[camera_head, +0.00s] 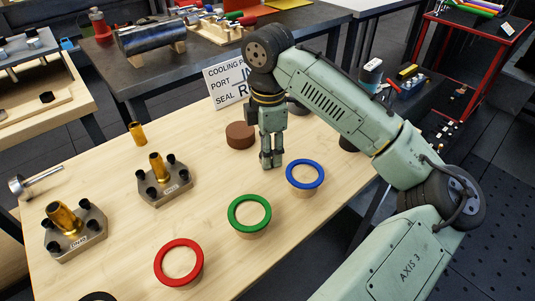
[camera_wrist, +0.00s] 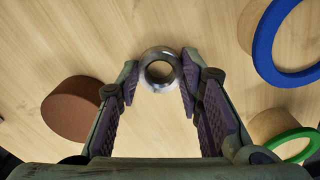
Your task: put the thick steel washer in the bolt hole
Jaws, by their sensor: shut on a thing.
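The thick steel washer (camera_wrist: 161,87) is a shiny ring between my fingertips in the wrist view. My gripper (camera_wrist: 160,80) is shut on it, with a finger on each side, and wood shows through its hole. In the head view my gripper (camera_head: 271,162) points down over the table, between the brown disc and the blue ring; the washer cannot be made out there. Two steel flange plates, one at the middle left (camera_head: 176,189) and one at the lower left (camera_head: 86,238), carry brass necks and black bolts. I cannot tell which bolt hole is empty.
Blue (camera_head: 317,183), green (camera_head: 236,224) and red (camera_head: 160,266) rings sit on round wooden stands. A brown disc (camera_head: 240,135), a brass piece (camera_head: 138,134) and a sign (camera_head: 222,86) stand further back. Bare wooden tabletop (camera_head: 105,175) lies between the pieces.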

